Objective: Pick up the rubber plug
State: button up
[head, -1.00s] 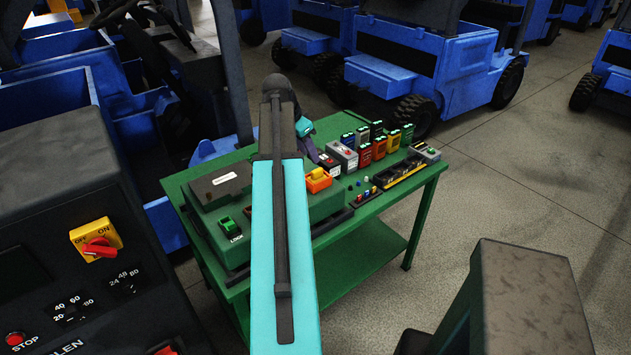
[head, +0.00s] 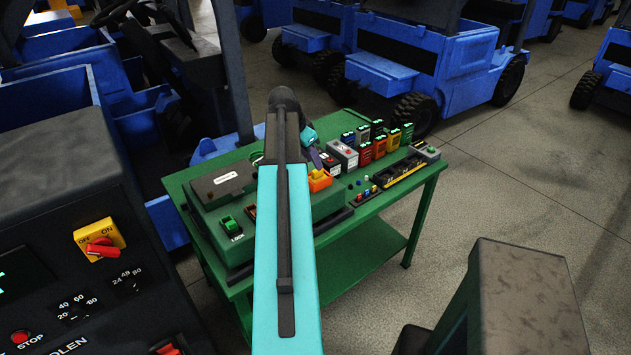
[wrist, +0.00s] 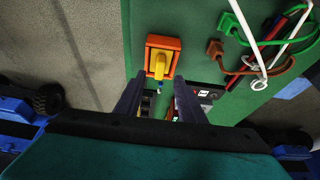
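I cannot tell for sure which piece is the rubber plug. An orange block with a raised yellow piece (head: 319,178) stands on the green bench, right of my arm; the yellow piece also shows in the wrist view (wrist: 160,64). Several small coloured pieces (head: 361,183) lie to its right, too small to identify. My gripper (wrist: 157,80) is open and empty, its dark fingers apart on either side below the yellow piece in the wrist view. I cannot tell its height above it. In the head view my arm hides part of the gripper.
The green bench (head: 340,262) carries a dark-topped box (head: 222,181), a green lock switch (head: 230,226), and a row of coloured blocks (head: 365,153). Cables (wrist: 262,40) lie at the right in the wrist view. A black control panel is at left; blue trucks stand behind.

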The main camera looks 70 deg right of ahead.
aim_at(315, 170)
jog(key=shift+p+x, duration=1)
jog(key=shift+x, duration=1.15)
jog(key=shift+w+a, duration=0.1)
jog(key=c, duration=0.9)
